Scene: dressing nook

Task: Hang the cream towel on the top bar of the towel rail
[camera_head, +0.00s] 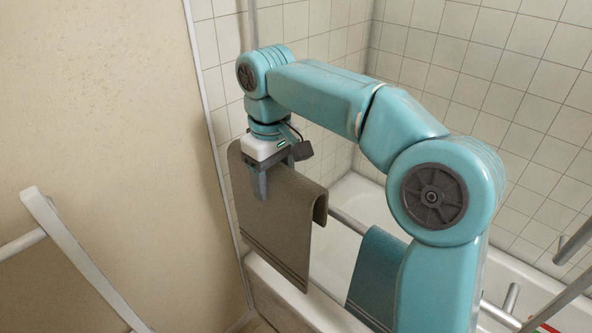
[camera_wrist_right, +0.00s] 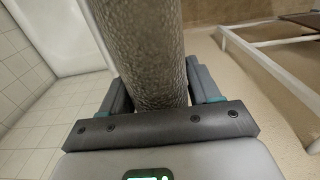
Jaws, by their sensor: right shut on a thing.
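The towel (camera_head: 285,215) looks grey-brown rather than cream in the head view. It is folded over at the top, with a long flap hanging down and a short edge curling at the right. My right gripper (camera_head: 262,185) is shut on it near its upper left edge. In the right wrist view the thick, textured towel (camera_wrist_right: 148,50) is between the two fingers. A pale bar (camera_head: 352,226) comes out from beside the towel's right end; I cannot tell whether the towel rests on it. A teal towel (camera_head: 374,268) hangs on this bar.
A white bathtub (camera_head: 365,200) stands behind, against tiled walls. White frame parts (camera_head: 565,300) show at the lower right. Another pale frame (camera_head: 75,255) stands at the left by the beige wall. My right arm covers much of the teal towel's side.

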